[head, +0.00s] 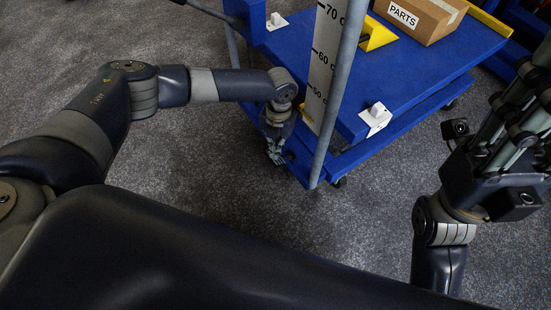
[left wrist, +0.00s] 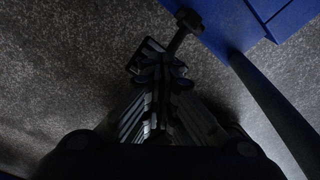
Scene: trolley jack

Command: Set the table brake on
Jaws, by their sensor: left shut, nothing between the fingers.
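The blue table (head: 423,67) is a wheeled trolley at the upper right of the head view. Part of its blue side also shows in the left wrist view (left wrist: 222,28). There, a short dark lever with a knobbed end (left wrist: 187,18) sticks out beside the blue side; I cannot tell whether it is the brake or how it is set. My left gripper (head: 275,152) points down beside the table's near left corner. In the left wrist view its fingertips (left wrist: 157,62) are together and empty, close to the lever; contact is unclear. My right gripper (head: 522,118) is raised at the right, away from the table.
A grey upright post (head: 338,90) stands at the table's near corner, beside a white height scale (head: 325,52). A PARTS box (head: 418,20), a yellow block (head: 377,35) and a white bracket (head: 377,117) are on the table. The grey floor (head: 235,205) in front is clear.

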